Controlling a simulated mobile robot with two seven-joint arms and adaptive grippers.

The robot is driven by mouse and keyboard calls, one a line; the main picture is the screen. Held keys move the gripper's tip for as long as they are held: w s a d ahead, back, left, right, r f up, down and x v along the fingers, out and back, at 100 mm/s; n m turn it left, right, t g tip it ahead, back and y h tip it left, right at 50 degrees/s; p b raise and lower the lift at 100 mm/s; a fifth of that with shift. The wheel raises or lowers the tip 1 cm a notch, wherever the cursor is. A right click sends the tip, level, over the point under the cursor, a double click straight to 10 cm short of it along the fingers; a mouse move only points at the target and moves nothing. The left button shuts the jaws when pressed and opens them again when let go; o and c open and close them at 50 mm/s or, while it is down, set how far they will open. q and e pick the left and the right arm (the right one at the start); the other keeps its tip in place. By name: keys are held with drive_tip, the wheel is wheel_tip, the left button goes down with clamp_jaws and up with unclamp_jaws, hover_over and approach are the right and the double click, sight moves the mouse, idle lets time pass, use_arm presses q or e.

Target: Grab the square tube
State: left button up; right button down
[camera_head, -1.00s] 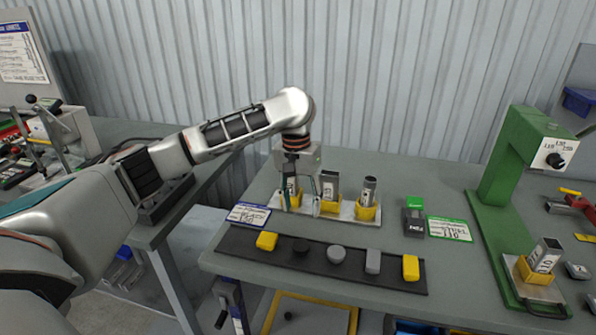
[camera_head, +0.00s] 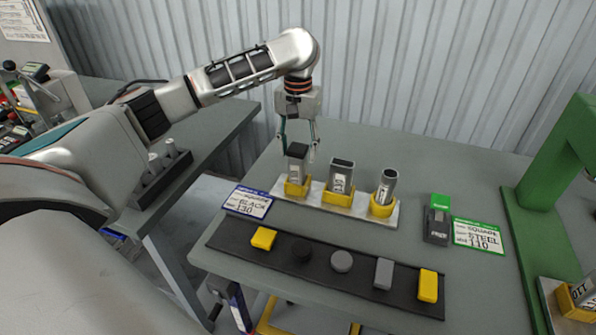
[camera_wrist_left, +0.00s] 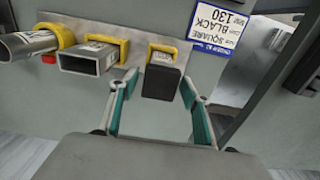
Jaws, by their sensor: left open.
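A square tube (camera_head: 296,170) with a solid black top end stands in the leftmost yellow holder of a metal rack (camera_head: 331,213). In the left wrist view its black end (camera_wrist_left: 161,83) faces my camera. My left gripper (camera_head: 299,147) is open above the holder, its fingertips at either side of the tube's top. In the left wrist view the teal-padded fingers (camera_wrist_left: 158,92) are spread with the black end between them; gaps show at both sides. My right gripper is out of view.
A rectangular tube (camera_head: 341,174) and a round tube (camera_head: 387,186) stand in the same rack. A black strip (camera_head: 322,263) holds several caps in front. A sign reading square, black, 130 (camera_head: 248,201) lies left. A green stand (camera_head: 541,180) is at right.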

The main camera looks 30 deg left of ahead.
sight(298, 162)
use_arm(q)
drive_tip(key=f, duration=0.3)
drive_tip(key=shift+s+f, duration=0.2)
drive_tip(key=shift+f, duration=0.1)
drive_tip(key=shift+w+f, duration=0.1)
drive_tip(key=shift+f, duration=0.4)
drive_tip(key=c, duration=1.3)
drive_tip(key=shift+r, duration=0.1)
